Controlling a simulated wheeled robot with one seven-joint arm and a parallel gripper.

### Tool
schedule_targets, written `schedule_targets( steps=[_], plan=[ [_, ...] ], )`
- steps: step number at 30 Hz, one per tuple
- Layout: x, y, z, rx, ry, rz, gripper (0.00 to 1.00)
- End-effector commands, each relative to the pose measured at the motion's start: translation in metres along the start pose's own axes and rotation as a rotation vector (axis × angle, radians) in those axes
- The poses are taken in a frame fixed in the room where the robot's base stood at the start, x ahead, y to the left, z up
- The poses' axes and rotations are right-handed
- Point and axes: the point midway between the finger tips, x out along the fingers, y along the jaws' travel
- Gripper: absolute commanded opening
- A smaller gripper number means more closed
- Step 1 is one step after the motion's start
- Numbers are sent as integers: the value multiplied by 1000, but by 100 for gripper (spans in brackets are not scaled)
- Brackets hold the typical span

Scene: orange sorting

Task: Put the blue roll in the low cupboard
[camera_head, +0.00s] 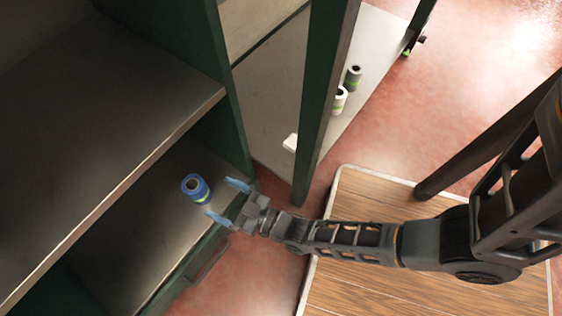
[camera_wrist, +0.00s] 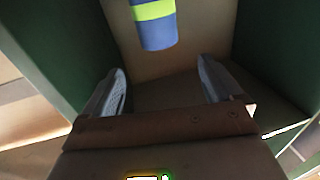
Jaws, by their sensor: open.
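The blue roll (camera_head: 196,188), with a yellow-green band, stands on the lower shelf (camera_head: 150,238) of the green-framed cupboard in the head view. My gripper (camera_head: 222,201) reaches in at the shelf's front edge, its two pale blue fingers spread and empty. The roll is just beyond the fingertips, apart from them. In the wrist view the blue roll (camera_wrist: 157,28) shows at the top, ahead of and between the open fingers of my gripper (camera_wrist: 163,85). Its upper part is cut off by the frame edge there.
An upper shelf (camera_head: 100,130) overhangs the lower one at left. A green post (camera_head: 325,90) stands right of the cupboard. Behind it, a dark roll (camera_head: 353,77) and a white roll (camera_head: 339,99) stand on a pale surface. A wooden-topped platform (camera_head: 365,200) lies under my arm.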

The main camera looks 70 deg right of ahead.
Motion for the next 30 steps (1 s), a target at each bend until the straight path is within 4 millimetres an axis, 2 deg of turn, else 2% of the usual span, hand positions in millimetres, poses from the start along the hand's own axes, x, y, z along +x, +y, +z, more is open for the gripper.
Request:
schedule_targets(
  steps=[2, 5, 8, 11, 17, 21, 27, 30],
  plan=[
    [-2, 0, -1, 1, -1, -1, 92],
    [-15, -1, -6, 6, -12, -7, 92],
    [-42, -1, -20, 17, -34, -18, 92],
    [-76, 1, -45, 27, -66, -35, 92],
    [-138, 11, -111, 33, -132, -64, 92],
    [-172, 21, -167, 24, -178, -83, 92],
    [-202, 33, -248, 1, -237, -105, 92],
    [-209, 37, -277, -9, -257, -112, 92]
  ],
)
